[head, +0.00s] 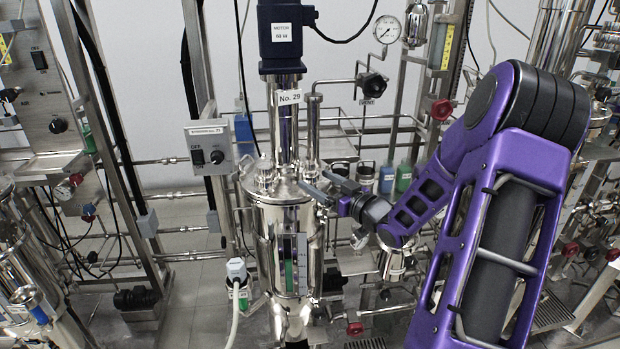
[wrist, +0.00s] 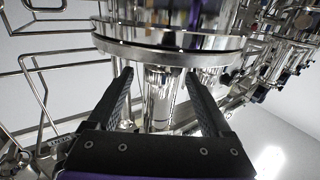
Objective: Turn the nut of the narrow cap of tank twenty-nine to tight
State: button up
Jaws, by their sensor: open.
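Tank twenty-nine (head: 278,225) is a shiny steel vessel at the centre of the head view, with a "No. 29" label (head: 289,97) on the column above its lid (head: 285,190). My gripper (head: 322,186) reaches in from the right at the lid's right edge, its fingers open. In the wrist view my gripper (wrist: 159,74) has its two dark fingers apart on either side of a bright upright steel cylinder (wrist: 158,98), near a round steel flange (wrist: 150,55). I see no clear contact. I cannot tell the narrow cap's nut apart from the other lid fittings.
A dark motor (head: 282,35) sits above the tank. A steel pipe (head: 313,130) rises from the lid close to my gripper. A gauge (head: 387,29) and a black vent knob (head: 373,84) are behind.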

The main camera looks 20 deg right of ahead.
aim_at(316, 180)
jog(key=shift+x, duration=1.85)
grip_shut()
jog(key=shift+b, duration=0.3)
